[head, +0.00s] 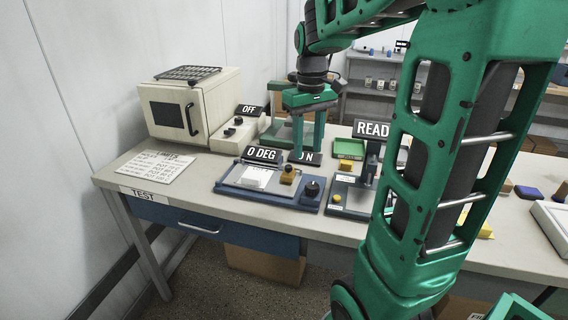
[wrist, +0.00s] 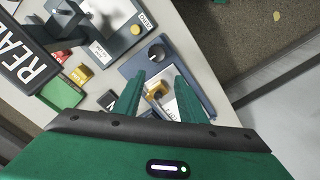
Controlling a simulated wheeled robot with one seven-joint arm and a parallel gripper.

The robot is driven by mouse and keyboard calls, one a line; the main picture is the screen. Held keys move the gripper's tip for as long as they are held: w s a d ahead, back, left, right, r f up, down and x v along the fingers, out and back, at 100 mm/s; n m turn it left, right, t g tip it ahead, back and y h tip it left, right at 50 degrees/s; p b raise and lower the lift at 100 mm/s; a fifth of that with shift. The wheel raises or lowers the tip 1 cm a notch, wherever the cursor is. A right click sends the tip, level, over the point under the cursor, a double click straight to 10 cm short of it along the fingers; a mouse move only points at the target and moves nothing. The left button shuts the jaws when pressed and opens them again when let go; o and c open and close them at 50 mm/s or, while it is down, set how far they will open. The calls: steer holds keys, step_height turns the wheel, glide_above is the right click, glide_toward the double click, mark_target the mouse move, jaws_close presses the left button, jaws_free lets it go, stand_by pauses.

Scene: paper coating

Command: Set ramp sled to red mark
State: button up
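The ramp device (head: 230,190) is a blue-grey base with a pale plate, a white block, a black knob and a "0 DEG" sign. A small brownish-yellow piece (head: 288,174), which looks like the sled, sits on its right part. In the wrist view this piece (wrist: 157,91) shows between my fingers, beyond their tips. My gripper (head: 307,150) points down above and behind the piece in the head view, apart from it. In the wrist view my gripper (wrist: 158,77) is open and empty. I cannot make out a red mark on the ramp.
The black knob (head: 312,188) stands at the base's front right. A device with a "READ" sign (head: 372,129) and a green tray (head: 349,149) is just right. An oven (head: 190,105), an "OFF" sign (head: 249,110) and a paper sheet (head: 158,168) are left. Bare table lies in front.

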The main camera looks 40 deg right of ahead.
steer(key=n, duration=0.2)
glide_above(288, 166)
steer(key=s, duration=0.1)
steer(key=f, duration=0.6)
steer(key=w+f, duration=0.1)
steer(key=f, duration=0.3)
jaws_close()
